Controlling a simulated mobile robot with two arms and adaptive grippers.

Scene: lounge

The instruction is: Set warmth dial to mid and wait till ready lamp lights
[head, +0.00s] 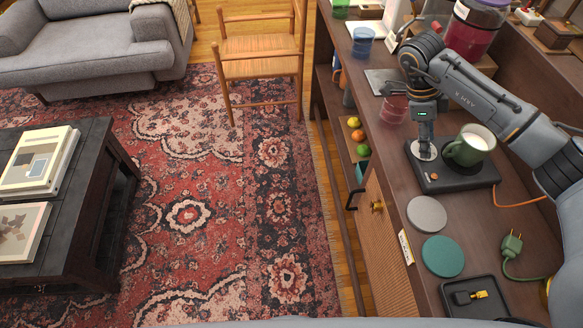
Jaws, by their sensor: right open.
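A dark, flat warmer (455,185) sits on the brown sideboard at the right. A green mug (460,153) with a pale drink stands on its round plate. A pale round dial (422,152) is on the warmer's left part, partly hidden by my right gripper (425,141). That gripper points straight down over the dial, open; I cannot tell whether the fingers touch it. A small orange spot (434,176) lies in front of the dial; whether it is a lit lamp is unclear. The dial's setting cannot be read. My left gripper is not in view.
On the sideboard are a grey coaster (427,214), a green coaster (443,256), a plug (511,245) with cord, and a dark tray (449,304). A blue glass (362,42) and a red glass (394,108) stand farther back. An orange cord (520,201) runs right from the warmer.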

